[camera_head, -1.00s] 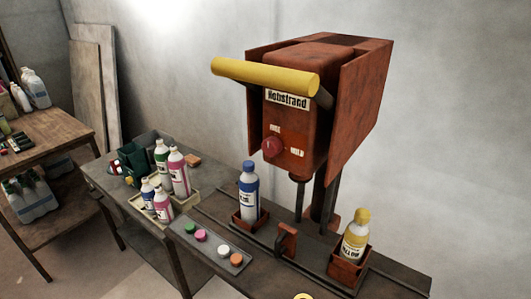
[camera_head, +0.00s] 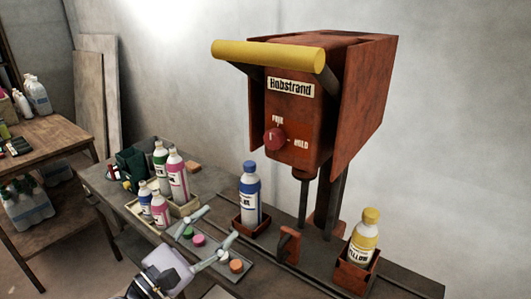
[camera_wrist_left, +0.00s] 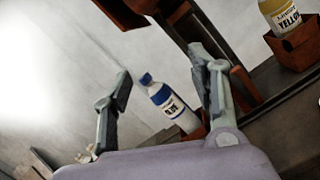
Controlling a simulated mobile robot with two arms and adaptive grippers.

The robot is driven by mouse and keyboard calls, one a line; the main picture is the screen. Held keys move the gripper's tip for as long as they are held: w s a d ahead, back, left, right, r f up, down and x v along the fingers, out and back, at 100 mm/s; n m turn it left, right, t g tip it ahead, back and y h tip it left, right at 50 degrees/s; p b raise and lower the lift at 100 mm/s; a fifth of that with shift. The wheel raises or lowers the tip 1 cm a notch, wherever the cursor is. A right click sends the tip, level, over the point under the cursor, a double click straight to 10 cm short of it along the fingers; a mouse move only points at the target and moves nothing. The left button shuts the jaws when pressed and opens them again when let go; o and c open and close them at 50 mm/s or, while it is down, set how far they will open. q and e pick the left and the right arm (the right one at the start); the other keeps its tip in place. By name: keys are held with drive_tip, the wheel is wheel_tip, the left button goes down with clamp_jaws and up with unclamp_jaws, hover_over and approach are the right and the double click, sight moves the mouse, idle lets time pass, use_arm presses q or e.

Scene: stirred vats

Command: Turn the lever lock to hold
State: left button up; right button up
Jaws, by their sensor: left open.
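The lever lock is a round red knob (camera_head: 274,139) on the front of the rust-red Hobstrand machine head (camera_head: 292,110). The label FREE is above it and HOLD is to its right; I cannot tell which its mark points at. A yellow lever bar (camera_head: 268,54) runs across above the knob. My left gripper (camera_head: 221,223) is open and empty, below and left of the knob, in front of the blue-capped bottle (camera_head: 250,192). In the left wrist view its open fingers (camera_wrist_left: 163,65) frame that bottle (camera_wrist_left: 172,102); the knob is not seen there. My right gripper is not in view.
A yellow-capped bottle (camera_head: 363,235) stands in a red holder (camera_head: 352,274) at the right. Coloured caps lie on a grey tray (camera_head: 247,268), partly behind my gripper. Several bottles stand in a tray (camera_head: 185,208) at the left. The space in front of the knob is clear.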

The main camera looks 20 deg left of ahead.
use_arm(q)
drive_tip(key=s+d+r+n+t+h, duration=0.15)
drive_tip(key=s+r, duration=0.25)
drive_tip(key=r, duration=0.4)
drive_tip(key=p, duration=0.8)
approach(271, 141)
drive_tip(key=shift+n+h, duration=0.25)
drive_tip(key=shift+n, duration=0.2)
drive_tip(key=x, duration=0.7)
drive_tip(key=shift+w+r, duration=0.1)
drive_tip(key=shift+w, duration=0.15)
drive_tip(key=shift+w+d+r, duration=0.1)
drive_tip(key=shift+w+d, duration=0.1)
drive_tip(key=shift+w, duration=0.25)
drive_tip(key=shift+c, duration=0.4)
drive_tip(key=c, duration=1.1)
